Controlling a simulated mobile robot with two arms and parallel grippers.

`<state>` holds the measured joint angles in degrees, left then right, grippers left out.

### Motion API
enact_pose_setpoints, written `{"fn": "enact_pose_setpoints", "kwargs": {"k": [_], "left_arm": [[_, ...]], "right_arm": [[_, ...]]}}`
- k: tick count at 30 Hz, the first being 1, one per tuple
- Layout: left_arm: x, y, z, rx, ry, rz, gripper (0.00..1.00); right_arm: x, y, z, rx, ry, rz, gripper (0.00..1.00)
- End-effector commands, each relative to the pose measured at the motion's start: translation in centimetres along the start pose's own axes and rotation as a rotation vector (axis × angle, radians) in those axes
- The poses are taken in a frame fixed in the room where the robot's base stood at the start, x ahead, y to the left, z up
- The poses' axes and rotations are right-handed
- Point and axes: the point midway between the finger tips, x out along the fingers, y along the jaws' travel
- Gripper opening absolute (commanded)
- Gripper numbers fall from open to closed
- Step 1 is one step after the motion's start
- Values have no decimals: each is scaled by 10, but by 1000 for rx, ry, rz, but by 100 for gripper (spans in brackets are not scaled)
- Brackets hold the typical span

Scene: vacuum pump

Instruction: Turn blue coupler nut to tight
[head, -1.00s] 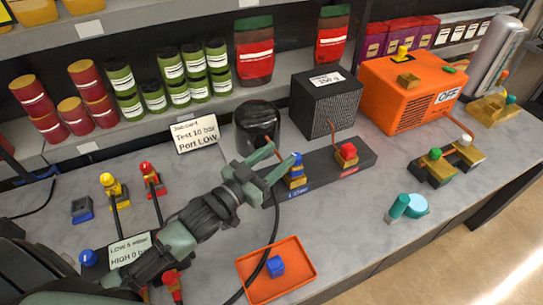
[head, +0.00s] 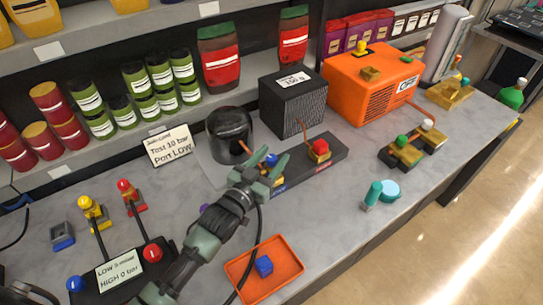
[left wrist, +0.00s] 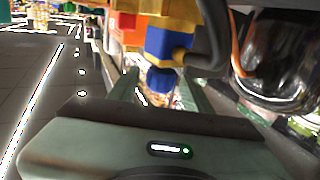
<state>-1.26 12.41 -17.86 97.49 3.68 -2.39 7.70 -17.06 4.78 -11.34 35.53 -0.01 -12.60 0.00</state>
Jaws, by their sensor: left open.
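The blue coupler nut (head: 271,159) sits on a gold fitting (head: 279,180) on the dark manifold block (head: 325,164). My left gripper (head: 276,160) is open at it, with one finger on either side of the blue part in the head view. I cannot tell whether a finger touches it. In the left wrist view, a blue block (left wrist: 167,43) and a rounded blue end (left wrist: 160,80) show beyond the gripper body, with a dark hose beside them. My right gripper is not in view.
A red coupler (head: 320,148) stands further right on the block. A black round vessel (head: 230,135) and black box (head: 294,102) stand behind. An orange tray (head: 238,269) with a blue cube (head: 264,265) lies in front. An orange machine (head: 365,90) stands back right.

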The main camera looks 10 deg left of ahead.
Motion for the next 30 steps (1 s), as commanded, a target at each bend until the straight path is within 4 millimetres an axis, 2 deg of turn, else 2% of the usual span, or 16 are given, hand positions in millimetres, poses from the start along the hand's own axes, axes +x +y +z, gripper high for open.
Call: {"fn": "enact_pose_setpoints", "kwargs": {"k": [5, 6, 11, 12, 22, 30], "left_arm": [[0, 0, 0, 0, 0, 0, 49], [0, 0, 0, 0, 0, 0, 46], [0, 0, 0, 0, 0, 0, 2], [0, 0, 0, 0, 0, 0, 0], [0, -1, 2, 5, -1, 40, 0], [0, -3, 3, 14, -1, 196, 0]], "right_arm": [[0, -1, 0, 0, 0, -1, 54], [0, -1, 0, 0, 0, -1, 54], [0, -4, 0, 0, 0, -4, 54], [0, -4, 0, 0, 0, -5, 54], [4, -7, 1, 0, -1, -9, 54], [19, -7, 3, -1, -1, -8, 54]]}}
